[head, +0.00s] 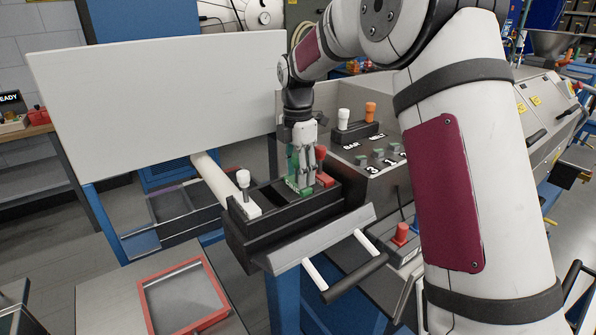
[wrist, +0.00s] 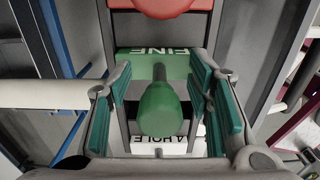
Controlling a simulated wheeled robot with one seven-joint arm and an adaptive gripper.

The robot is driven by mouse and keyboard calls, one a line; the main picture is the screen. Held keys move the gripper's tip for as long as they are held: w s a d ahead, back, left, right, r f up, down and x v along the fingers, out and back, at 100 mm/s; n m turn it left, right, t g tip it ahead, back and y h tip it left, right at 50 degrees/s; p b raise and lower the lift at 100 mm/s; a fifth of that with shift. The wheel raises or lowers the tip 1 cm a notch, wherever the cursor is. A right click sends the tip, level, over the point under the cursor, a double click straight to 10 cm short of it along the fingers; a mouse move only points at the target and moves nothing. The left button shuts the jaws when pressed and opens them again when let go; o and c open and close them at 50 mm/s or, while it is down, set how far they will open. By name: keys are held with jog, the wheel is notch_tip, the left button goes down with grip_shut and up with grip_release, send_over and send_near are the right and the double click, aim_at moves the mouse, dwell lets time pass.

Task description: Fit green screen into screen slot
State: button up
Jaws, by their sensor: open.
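The green screen, with its "FINE" plate (wrist: 135,64) and green knob (wrist: 160,108), is below my gripper in the wrist view. My gripper (head: 304,180) is open, its teal-padded fingers on either side of the green knob, with gaps visible. In the head view the fingers hide most of the screen, and a little green (head: 304,191) shows beneath them. It sits in a black block (head: 285,228). A dark gap (head: 268,194) lies left of it in this block; I cannot tell if this is the screen slot.
A white-knobbed piece (head: 243,180) stands at the block's left end, a red one (head: 322,168) close to the right of my gripper. A large pale panel (head: 150,100) rises behind. A red-framed tray (head: 185,295) lies lower left. A numbered console (head: 375,185) stands right.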

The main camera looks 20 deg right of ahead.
notch_tip(320, 180, up, 11)
jog(key=shift+f, duration=0.1)
jog(key=shift+r, duration=0.6)
jog(key=shift+s+a+r, duration=0.1)
jog(key=shift+s+r, duration=0.05)
jog(key=shift+s, duration=0.05)
jog(key=s+r+m+t, duration=0.1)
jog(key=s+r+m, duration=0.2)
jog(key=s+m, duration=0.35)
jog(key=s+r+m+t, duration=0.2)
jog(key=s+r+m, duration=0.15)
jog(key=s, duration=0.65)
jog(key=s+f+m+t, duration=0.1)
jog(key=s+f+m, duration=0.3)
jog(key=s, duration=0.5)
jog(key=s+f+m+t, duration=0.1)
jog(key=s+f+m, duration=0.3)
jog(key=s+m, duration=0.3)
jog(key=shift+s+f+m, duration=0.15)
jog(key=shift+s+m, duration=0.15)
jog(key=shift+s, duration=0.55)
